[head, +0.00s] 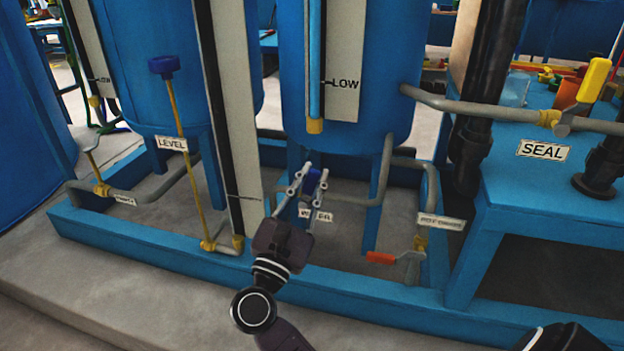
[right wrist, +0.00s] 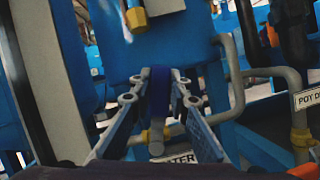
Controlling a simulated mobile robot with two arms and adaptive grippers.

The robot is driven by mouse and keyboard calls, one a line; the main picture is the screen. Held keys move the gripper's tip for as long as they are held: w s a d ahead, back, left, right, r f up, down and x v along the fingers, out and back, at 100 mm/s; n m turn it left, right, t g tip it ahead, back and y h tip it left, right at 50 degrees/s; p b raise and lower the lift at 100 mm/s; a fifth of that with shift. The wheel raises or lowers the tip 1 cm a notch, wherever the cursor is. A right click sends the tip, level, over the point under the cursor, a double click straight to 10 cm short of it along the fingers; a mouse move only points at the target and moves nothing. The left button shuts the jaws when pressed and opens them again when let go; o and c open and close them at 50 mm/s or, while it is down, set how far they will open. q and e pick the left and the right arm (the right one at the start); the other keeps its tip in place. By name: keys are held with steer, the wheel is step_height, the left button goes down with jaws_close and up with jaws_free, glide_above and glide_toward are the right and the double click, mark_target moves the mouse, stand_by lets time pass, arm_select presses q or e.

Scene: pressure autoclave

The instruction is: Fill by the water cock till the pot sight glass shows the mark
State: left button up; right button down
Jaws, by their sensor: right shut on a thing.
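My right gripper (head: 312,178) is shut on the blue handle of the water cock (head: 313,184), low in front of the middle blue tank. In the right wrist view the blue handle (right wrist: 159,92) stands between the two fingers. The label below it (right wrist: 180,158) is partly hidden and ends in "TER". Above, a sight glass (head: 316,60) on the middle tank shows light blue along its visible length, past the LOW mark (head: 345,84). A tall dark gauge strip (head: 226,110) on a pale board stands to its left, with a thin mark low down. My left gripper is not in view.
A yellow rod with a blue knob (head: 163,65) stands at left by the LEVEL label (head: 172,144). The orange-handled pot drain cock (head: 382,258) sits at right. A blue frame rail (head: 350,300) runs along the front.

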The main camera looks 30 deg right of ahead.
steer(key=shift+w+a+r+n+t+p, duration=0.2)
steer(key=shift+w+a+n+t+p, duration=0.15)
steer(key=shift+n+p, duration=0.3)
steer(key=shift+w+f+n+t+y, duration=0.1)
steer(key=shift+n+t+y, duration=0.25)
steer(key=shift+n+y, duration=0.1)
steer(key=c, duration=1.8)
jaws_free()
steer(key=shift+a, duration=0.15)
steer(key=v, duration=1.2)
